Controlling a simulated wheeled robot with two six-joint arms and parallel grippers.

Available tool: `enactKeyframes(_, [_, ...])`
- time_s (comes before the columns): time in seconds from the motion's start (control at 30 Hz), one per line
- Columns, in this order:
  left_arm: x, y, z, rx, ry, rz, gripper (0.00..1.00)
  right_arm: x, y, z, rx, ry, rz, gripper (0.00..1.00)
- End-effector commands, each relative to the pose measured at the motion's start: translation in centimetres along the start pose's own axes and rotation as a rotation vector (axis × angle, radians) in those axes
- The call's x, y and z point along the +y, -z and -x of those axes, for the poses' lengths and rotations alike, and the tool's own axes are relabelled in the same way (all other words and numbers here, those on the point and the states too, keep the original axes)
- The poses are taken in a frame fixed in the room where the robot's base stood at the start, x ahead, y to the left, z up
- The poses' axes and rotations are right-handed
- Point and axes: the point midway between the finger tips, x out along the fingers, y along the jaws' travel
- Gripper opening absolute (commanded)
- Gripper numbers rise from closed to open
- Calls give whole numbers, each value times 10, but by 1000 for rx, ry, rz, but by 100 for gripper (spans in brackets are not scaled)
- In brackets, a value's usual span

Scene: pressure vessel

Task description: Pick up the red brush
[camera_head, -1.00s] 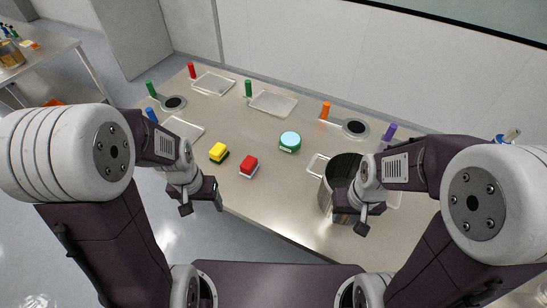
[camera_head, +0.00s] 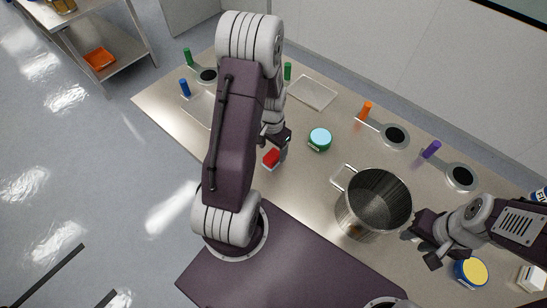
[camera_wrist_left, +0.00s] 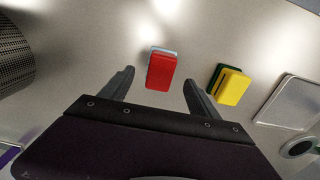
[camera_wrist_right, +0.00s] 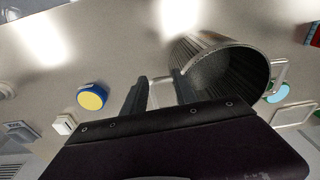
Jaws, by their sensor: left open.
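The red brush (camera_head: 271,158), a small red block with a pale base, lies on the metal table. In the left wrist view the red brush (camera_wrist_left: 161,71) shows just beyond and between the fingertips. My left gripper (camera_head: 277,140) is open and empty, close above the brush. Its spread fingers also show in the left wrist view (camera_wrist_left: 158,85). My right gripper (camera_head: 420,248) has its fingers apart beside the pot (camera_head: 372,203); the right wrist view shows a pot handle (camera_wrist_right: 160,92) in the gap. I cannot tell whether they touch it.
A yellow brush (camera_wrist_left: 232,87) lies beside the red one; my left arm hides it in the head view. A green-and-blue round container (camera_head: 319,139) stands to the right. A blue-and-yellow container (camera_head: 470,272) is near my right gripper. Trays and coloured handles line the back.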

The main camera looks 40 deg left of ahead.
Motion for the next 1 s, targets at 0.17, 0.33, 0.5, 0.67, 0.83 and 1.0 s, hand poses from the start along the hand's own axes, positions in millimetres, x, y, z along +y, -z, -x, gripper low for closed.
enactKeyframes(0.17, [0,-3,-11,-4,-2,0,71,0,1,6,0,0,0,34])
enactKeyframes(0.33, [0,-5,-42,-3,-1,0,71,0,1,12,0,0,0,34])
enactKeyframes(0.5, [0,-4,-53,1,1,0,71,0,1,12,0,0,0,34])
enactKeyframes(0.67, [0,-4,-53,2,1,0,68,0,1,12,0,0,0,34])
enactKeyframes(0.83, [0,-4,-52,1,1,0,21,0,1,12,0,0,0,34])
enactKeyframes(1.0, [0,-4,-52,1,1,0,0,0,1,12,0,0,0,34])
